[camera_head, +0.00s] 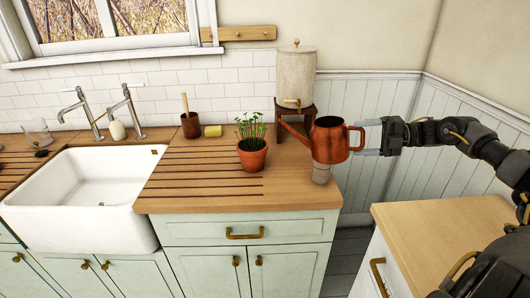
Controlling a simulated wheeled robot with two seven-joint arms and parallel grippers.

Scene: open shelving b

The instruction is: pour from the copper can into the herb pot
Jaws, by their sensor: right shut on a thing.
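The copper can (328,141) is held upright, with its long spout pointing left. My right gripper (368,139) is shut on the can's handle at its right side. The can is in front of a small grey cup-like object, and I cannot tell whether it touches it. The herb pot (252,158) is a terracotta pot with green herbs, standing upright on the wooden counter to the left of the can. The spout tip is to the right of the herbs, apart from them. My left gripper is not in view.
The small grey cup-like object (321,175) stands near the counter's right end. A ribbed white dispenser (296,75) on a wooden stand is behind the can. A brown cup (190,127) and yellow sponge (213,131) are at the back. A white sink (85,190) lies left. A lower wooden-topped cabinet (435,228) is at right.

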